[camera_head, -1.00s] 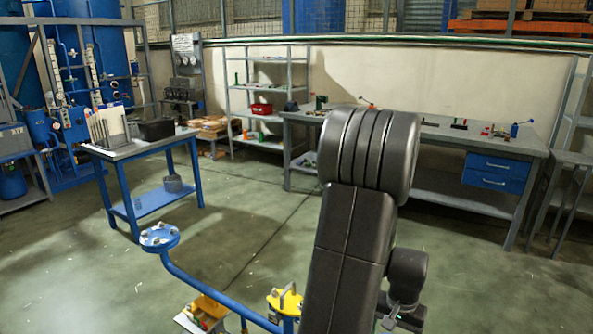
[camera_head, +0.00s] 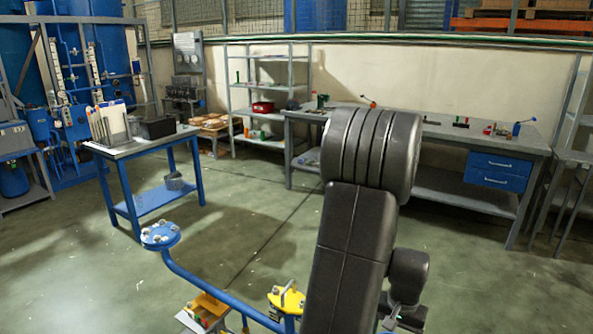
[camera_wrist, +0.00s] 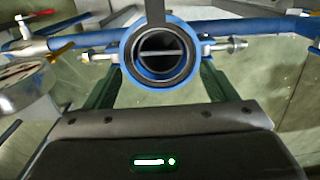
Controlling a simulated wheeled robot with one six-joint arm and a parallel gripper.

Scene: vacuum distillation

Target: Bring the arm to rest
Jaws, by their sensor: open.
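My arm fills the lower middle of the head view, bent, with the gripper out of sight below or behind it. In the wrist view my gripper (camera_wrist: 160,82) is open, its two dark green fingers reaching forward from the grey palm. A blue round flange (camera_wrist: 130,60) with an open dark bore and bolts on both sides lies ahead, between the fingers in the picture. I cannot tell whether the fingers touch it. No held object shows.
A blue pipe with a blue flange (camera_head: 160,236) and a yellow flange (camera_head: 286,302) stand close to my arm. A gauge (camera_wrist: 25,82) and a red-handled valve (camera_wrist: 40,47) sit left. A blue-legged table (camera_head: 150,146) and a workbench (camera_head: 460,137) stand farther off.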

